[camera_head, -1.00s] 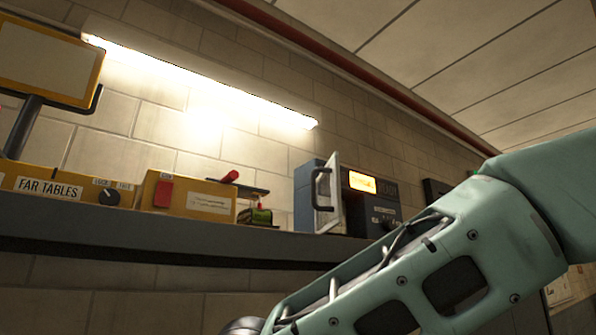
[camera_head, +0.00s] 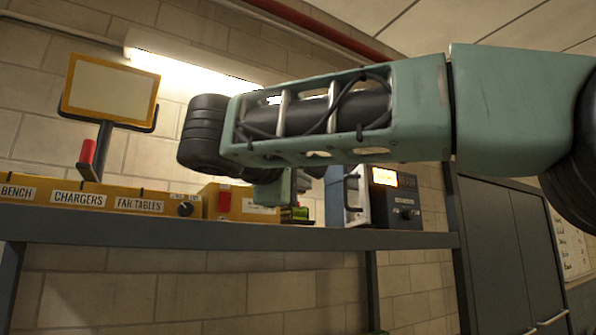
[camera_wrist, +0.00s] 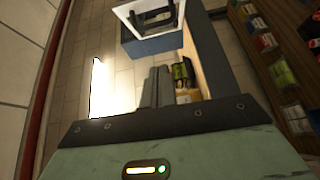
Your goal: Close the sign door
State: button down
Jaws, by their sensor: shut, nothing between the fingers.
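The sign door (camera_head: 362,198), a pale panel with a dark handle, is on a small blue-grey box (camera_head: 334,203) on the shelf, beside a lit yellow sign (camera_head: 384,177). It seems to stand out from the box at an angle. In the wrist view the pale-edged door (camera_wrist: 123,12) is at the top, with the blue box (camera_wrist: 150,46) below it. My gripper (camera_wrist: 157,72) is shut and empty, short of the box and apart from the door. In the head view my arm hides its fingers and part of the box.
The shelf (camera_head: 200,231) carries yellow labelled boxes (camera_head: 140,204) and a framed panel on a stand (camera_head: 110,92). A lit tube lamp (camera_head: 200,67) is on the wall behind. A grey cabinet (camera_head: 510,250) stands at right.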

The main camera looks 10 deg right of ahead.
aim_at(346, 198)
jog(key=w+d+p, duration=0.4)
jog(key=d, duration=0.3)
jog(key=shift+w+d, duration=0.25)
jog(key=shift+d, duration=0.1)
jog(key=shift+f, duration=0.1)
jog(key=shift+f, duration=0.1)
